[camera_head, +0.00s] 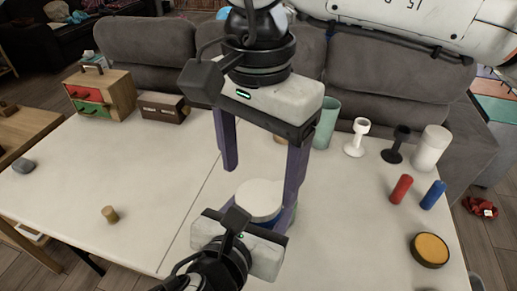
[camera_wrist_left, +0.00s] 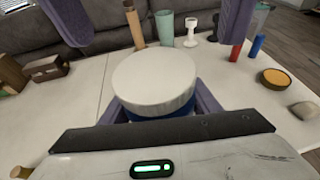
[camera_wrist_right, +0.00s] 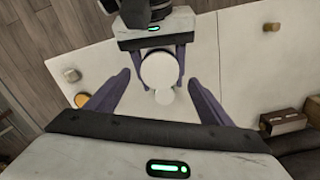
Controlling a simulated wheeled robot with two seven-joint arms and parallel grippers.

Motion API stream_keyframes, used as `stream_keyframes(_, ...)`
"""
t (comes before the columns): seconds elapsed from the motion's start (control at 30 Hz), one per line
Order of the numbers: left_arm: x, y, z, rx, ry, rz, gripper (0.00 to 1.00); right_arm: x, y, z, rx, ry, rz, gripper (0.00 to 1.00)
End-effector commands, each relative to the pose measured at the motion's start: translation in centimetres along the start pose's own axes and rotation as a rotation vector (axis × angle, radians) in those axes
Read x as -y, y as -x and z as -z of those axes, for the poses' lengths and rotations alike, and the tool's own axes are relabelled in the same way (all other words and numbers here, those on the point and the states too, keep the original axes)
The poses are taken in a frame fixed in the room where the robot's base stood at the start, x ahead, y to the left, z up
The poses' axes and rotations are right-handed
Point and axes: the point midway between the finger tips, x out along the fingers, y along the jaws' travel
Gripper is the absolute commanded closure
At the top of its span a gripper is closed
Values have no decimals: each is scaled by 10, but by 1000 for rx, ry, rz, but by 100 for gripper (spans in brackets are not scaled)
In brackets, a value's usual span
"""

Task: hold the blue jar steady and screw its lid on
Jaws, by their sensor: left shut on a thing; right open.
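The blue jar (camera_wrist_left: 160,113) stands upright on the white table, mostly hidden under a wide white lid (camera_wrist_left: 153,82). The lid rests on top of the jar; whether its thread has caught cannot be seen. It also shows in the head view (camera_head: 259,199) and right wrist view (camera_wrist_right: 160,69). My left gripper (camera_head: 262,215) is shut around the jar from the near side, its fingers on either side below the lid. My right gripper (camera_head: 260,187) is open and points down above the lid, its fingers apart and not touching it.
A green cup (camera_head: 326,123), white goblet (camera_head: 357,138), black goblet (camera_head: 397,146) and white cylinder (camera_head: 430,148) stand along the back. Red (camera_head: 401,189) and blue (camera_head: 433,195) cylinders and a yellow-topped round tin (camera_head: 430,250) are at right.

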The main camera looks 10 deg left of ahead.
Motion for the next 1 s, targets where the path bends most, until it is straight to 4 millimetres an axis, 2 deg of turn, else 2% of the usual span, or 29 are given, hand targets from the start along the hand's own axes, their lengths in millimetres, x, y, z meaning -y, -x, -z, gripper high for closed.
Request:
stream_keyframes(0.1,0,0,-1,2,1,0,100,-1,-19,0,2,0,-2,26)
stream_keyframes(0.3,0,0,-1,2,1,0,100,0,-38,0,0,-1,0,26)
stream_keyframes(0.67,0,0,-1,2,1,0,100,0,-42,0,0,-1,1,26)
stream_keyframes(0.9,0,0,-1,2,1,0,100,0,-42,0,0,-1,1,66)
stream_keyframes(1.0,0,0,-1,2,1,0,100,0,-42,0,0,-2,1,68)
